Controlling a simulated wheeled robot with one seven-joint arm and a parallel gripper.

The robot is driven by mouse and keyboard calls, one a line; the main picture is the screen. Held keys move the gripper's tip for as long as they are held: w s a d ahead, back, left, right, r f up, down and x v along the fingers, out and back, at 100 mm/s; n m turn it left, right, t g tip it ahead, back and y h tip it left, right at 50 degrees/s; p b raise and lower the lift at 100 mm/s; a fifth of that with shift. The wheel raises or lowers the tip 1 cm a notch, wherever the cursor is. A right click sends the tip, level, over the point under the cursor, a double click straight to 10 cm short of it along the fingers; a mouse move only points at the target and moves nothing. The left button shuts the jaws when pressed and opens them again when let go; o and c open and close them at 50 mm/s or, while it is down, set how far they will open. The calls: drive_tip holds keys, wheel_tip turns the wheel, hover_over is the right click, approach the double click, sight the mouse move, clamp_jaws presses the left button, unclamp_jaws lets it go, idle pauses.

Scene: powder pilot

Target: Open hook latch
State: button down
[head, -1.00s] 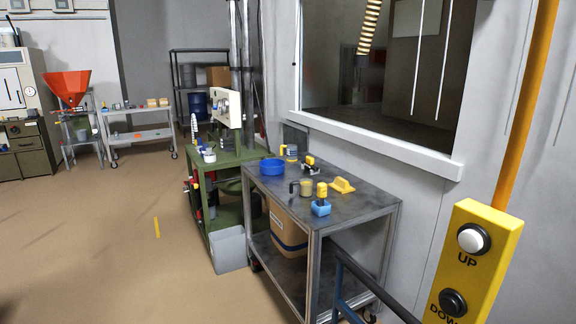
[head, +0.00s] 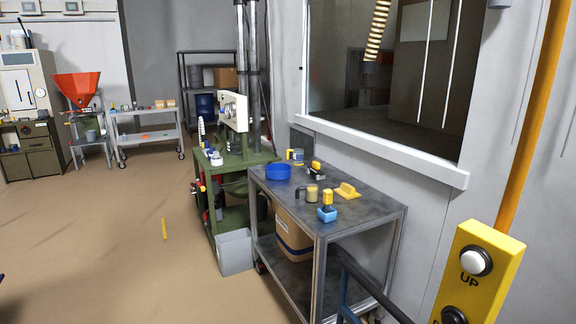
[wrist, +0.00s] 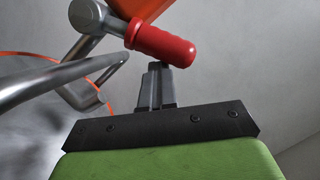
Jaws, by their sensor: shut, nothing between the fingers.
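My gripper (wrist: 156,84) shows in the wrist view as two grey fingers standing close together above a black plate and a green body. Its fingers are shut and empty. A red cylindrical grip (wrist: 160,44) lies just beyond the fingertips, tilted down to the right; I cannot tell if they touch it. The grip joins a round grey metal pivot (wrist: 87,16) at the upper left. I cannot tell for sure whether this is the hook latch. My gripper does not show in the head view, and no latch can be made out there.
In the wrist view, bent metal tubes (wrist: 60,68) run at the left, with an orange part behind the grip. In the head view, a grey cart (head: 362,222) with small items stands by a windowed wall, near a yellow button box (head: 482,270). Open floor (head: 110,245) lies left.

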drive_tip(key=shift+w+r+p, duration=0.15)
drive_tip(key=shift+r+p, duration=0.35)
drive_tip(key=shift+r, duration=0.3)
drive_tip(key=f+b+v, duration=0.1)
drive_tip(key=v, duration=0.5)
drive_tip(key=shift+s, duration=0.4)
drive_tip(key=shift+d+f, duration=0.1)
